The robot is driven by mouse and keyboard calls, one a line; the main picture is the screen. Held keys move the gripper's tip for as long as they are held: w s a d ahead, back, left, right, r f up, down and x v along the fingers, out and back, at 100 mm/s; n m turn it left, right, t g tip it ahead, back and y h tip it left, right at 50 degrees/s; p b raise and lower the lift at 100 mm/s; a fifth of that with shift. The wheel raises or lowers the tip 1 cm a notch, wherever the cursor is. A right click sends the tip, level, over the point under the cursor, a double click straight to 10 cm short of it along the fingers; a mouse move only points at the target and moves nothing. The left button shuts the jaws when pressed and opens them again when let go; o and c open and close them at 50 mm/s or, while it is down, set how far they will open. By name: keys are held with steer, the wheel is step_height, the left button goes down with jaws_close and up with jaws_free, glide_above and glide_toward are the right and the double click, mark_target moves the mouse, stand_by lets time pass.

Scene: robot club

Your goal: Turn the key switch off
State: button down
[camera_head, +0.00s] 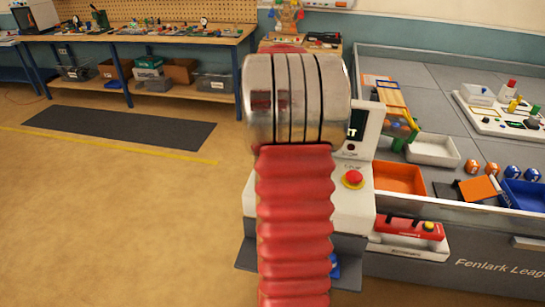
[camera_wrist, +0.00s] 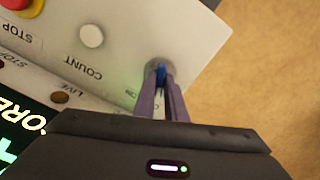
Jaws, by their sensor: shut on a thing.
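In the wrist view a small blue key (camera_wrist: 160,72) stands in the round key switch on a pale panel (camera_wrist: 130,45). My gripper (camera_wrist: 160,86) is shut on the key, one finger on each side of it. The fingers hide much of the switch face, so I cannot tell the key's exact angle. Small lettering beside the switch is too small to read surely. In the head view my red arm covers the switch and my gripper; part of the white console (camera_head: 365,203) shows to its right.
A white button (camera_wrist: 92,36) marked COUNT and a red stop button (camera_wrist: 15,4) sit on the panel; the stop button also shows in the head view (camera_head: 352,178). A lit display (camera_wrist: 15,140) lies at lower left. Orange (camera_head: 400,180) and white (camera_head: 433,150) trays stand right of the console.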

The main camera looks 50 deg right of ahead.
steer(key=n, duration=0.4)
steer(key=shift+s+d+f, duration=0.1)
steer(key=shift+s, duration=0.05)
stand_by(0.4)
steer(key=c, duration=1.8)
jaws_free()
steer(key=shift+r, duration=0.2)
step_height(320, 180, up, 13)
steer(key=shift+r, duration=0.2)
